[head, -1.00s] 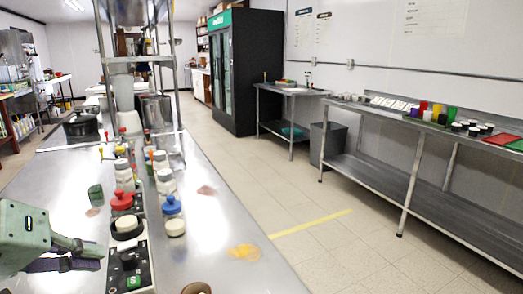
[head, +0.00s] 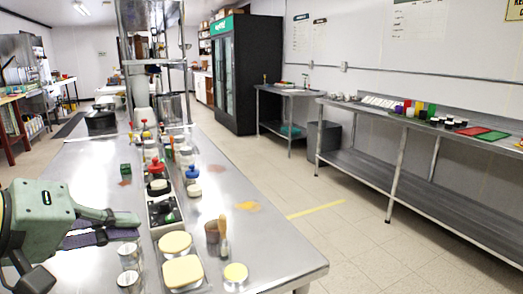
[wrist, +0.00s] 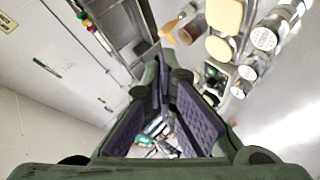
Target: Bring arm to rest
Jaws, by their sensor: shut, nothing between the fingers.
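My gripper (head: 137,226) is at the lower left of the head view. It is held out over the near left part of the steel counter (head: 80,180), pointing right. It is shut and empty. In the wrist view its two dark-padded fingers (wrist: 168,125) reach up from the bottom of the picture. The wrist view looks across the counter things at an angle, with the wall and floor to the left. Part of my arm shows at the lower left edge of the head view.
Near my gripper stand metal-lidded jars (head: 129,256), yellow-topped containers (head: 183,271), a brown cup with a brush (head: 212,231), and a black tray (head: 163,213). Red- and blue-topped bottles (head: 192,175) stand behind. A shelf rack (head: 150,45) rises farther back.

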